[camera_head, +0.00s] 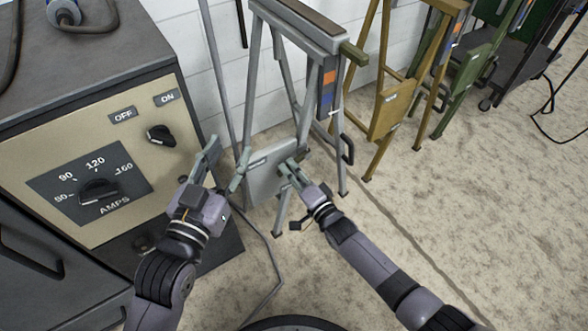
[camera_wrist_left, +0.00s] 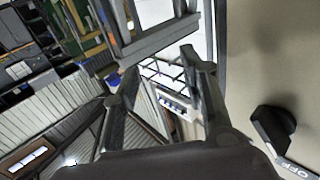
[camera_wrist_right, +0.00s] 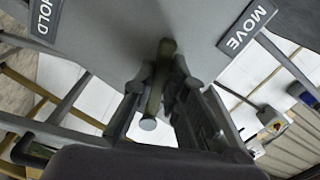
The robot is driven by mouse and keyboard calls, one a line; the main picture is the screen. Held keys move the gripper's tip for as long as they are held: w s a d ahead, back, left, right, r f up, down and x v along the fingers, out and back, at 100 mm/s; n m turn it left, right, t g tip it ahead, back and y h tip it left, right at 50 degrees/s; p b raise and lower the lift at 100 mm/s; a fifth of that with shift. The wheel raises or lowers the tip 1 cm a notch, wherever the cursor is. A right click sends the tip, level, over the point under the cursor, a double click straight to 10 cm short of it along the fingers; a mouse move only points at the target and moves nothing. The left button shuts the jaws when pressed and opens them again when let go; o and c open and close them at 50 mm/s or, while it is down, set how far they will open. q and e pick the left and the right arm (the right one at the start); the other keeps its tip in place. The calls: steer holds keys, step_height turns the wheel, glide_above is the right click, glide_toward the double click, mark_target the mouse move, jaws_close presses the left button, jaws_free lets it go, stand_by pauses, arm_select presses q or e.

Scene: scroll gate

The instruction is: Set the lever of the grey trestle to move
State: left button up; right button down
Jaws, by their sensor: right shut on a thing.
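The grey trestle (camera_head: 250,80) stands in the middle of the head view, with a grey plate (camera_head: 266,172) low on its frame. In the right wrist view the plate bears a HOLD label (camera_wrist_right: 45,15) at left and a MOVE label (camera_wrist_right: 247,27) at right.
A cabinet (camera_head: 60,155) with AMPS dial (camera_head: 98,190) and ON/OFF knob (camera_head: 161,135) stands close at left. A yellow trestle (camera_head: 388,112) and a green trestle (camera_head: 470,75) stand to the right. A dark cart (camera_head: 530,60) is at back right. The front right floor is clear.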

arm_select(q)
steer(key=shift+s+a+f+g+y+p, duration=0.2)
steer(key=shift+f+g, duration=0.35)
steer(key=shift+f, duration=0.35)
steer(key=shift+s+a+f+g+y+p, duration=0.1)
steer(key=shift+s+a+f+g+y, duration=0.1)
steer(key=shift+f+g, duration=0.55)
steer(key=shift+s+a+f+g+y+p, duration=0.15)
steer(key=shift+f+g, duration=0.25)
steer(key=shift+f, duration=0.6)
arm_select(e)
steer(key=shift+r+m, duration=0.7)
steer(key=shift+m, duration=0.65)
steer(key=shift+r+m, duration=0.7)
steer(key=shift+m, duration=0.65)
steer(key=shift+r, duration=0.1)
steer(key=c, duration=1.6)
jaws_free()
steer(key=shift+a, duration=0.1)
arm_select(q)
steer(key=shift+s+f, duration=0.1)
steer(key=shift+f, duration=0.05)
arm_select(e)
steer(key=shift+s, duration=0.1)
steer(key=v, duration=1.2)
